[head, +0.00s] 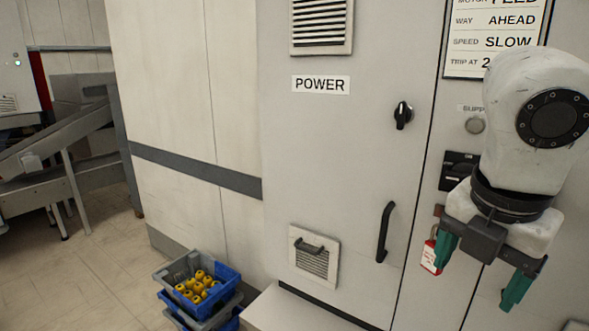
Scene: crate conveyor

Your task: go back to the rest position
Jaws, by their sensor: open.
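My gripper (476,272) hangs at the right of the head view, below the white wrist of my arm. Its two green fingers are spread apart with nothing between them. It is in front of the grey cabinet (345,165) marked POWER. A red tag (430,257) shows just left of the left finger; I cannot tell how far behind the finger it is.
The cabinet has a black rotary switch (403,115), a black handle (385,233) and a small vent with a handle (314,258). Stacked crates with yellow items (164,274) stand on the floor at lower left. A conveyor (55,134) is at far left. Floor between is clear.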

